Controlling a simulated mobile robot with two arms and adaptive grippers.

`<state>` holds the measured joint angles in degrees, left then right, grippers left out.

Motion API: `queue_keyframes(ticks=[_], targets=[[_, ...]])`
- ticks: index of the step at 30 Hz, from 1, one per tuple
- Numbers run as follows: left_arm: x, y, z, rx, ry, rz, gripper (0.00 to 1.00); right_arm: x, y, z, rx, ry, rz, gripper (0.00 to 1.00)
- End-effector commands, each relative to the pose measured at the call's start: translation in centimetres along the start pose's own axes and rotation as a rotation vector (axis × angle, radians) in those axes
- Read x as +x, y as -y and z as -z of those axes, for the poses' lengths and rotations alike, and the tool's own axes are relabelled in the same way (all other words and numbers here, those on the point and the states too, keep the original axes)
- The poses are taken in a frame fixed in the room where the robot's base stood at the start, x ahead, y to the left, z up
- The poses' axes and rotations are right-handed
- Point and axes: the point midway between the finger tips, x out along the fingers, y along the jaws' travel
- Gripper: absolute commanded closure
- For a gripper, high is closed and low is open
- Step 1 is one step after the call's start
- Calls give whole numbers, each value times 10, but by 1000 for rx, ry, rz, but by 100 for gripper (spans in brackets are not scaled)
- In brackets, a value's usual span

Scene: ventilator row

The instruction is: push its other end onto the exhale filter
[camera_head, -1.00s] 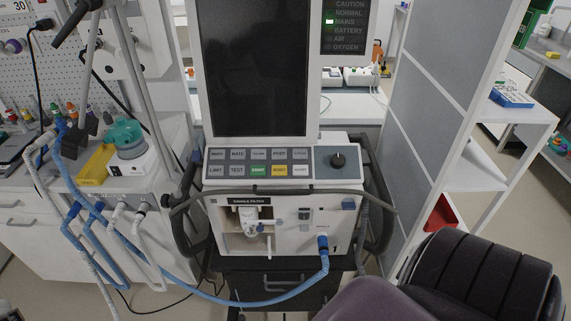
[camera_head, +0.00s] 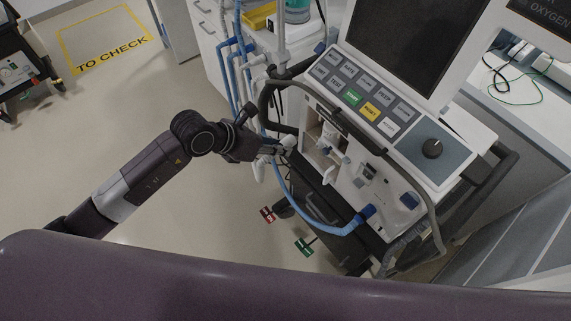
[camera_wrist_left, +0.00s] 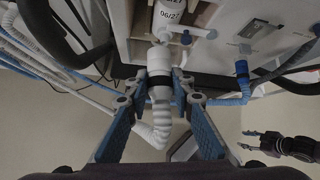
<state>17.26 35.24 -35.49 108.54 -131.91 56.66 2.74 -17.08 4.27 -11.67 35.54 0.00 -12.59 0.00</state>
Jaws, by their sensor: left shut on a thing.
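My left gripper (camera_head: 285,147) is in front of the ventilator's open filter bay. In the left wrist view its blue-padded fingers (camera_wrist_left: 160,88) are shut on the white end of a corrugated hose (camera_wrist_left: 159,62). The exhale filter (camera_wrist_left: 168,18), white with a dated label, is just above the hose end, nearly in line with it. The two look very close or touching; I cannot tell whether the end is seated. The filter also shows in the bay in the head view (camera_head: 329,151). My right gripper (camera_wrist_left: 255,142) shows at the wrist view's lower right, its fingers apart and empty.
A blue hose (camera_head: 300,207) loops below the bay to a blue connector (camera_head: 364,214) on the ventilator front. A dark bumper rail (camera_head: 425,205) curves around the ventilator (camera_head: 372,165). More hoses hang by the cabinet at left.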

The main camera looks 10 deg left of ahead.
Motion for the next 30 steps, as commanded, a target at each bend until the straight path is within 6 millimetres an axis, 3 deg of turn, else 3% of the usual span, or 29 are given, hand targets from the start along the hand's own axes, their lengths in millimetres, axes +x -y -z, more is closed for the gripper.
queue_keyframes(ticks=[1,6,12,18,30], targets=[[18,1,10,2,-8,35,100,0,6,2,0,-2,7,60],[55,1,38,15,-18,98,100,0,8,3,-1,-4,10,60],[72,-2,54,15,-19,117,100,0,-7,-1,-1,0,-8,60],[78,-2,50,17,-19,118,100,4,-14,-3,2,2,-16,60],[98,1,30,18,-20,118,100,14,-5,-4,3,4,-7,60]])
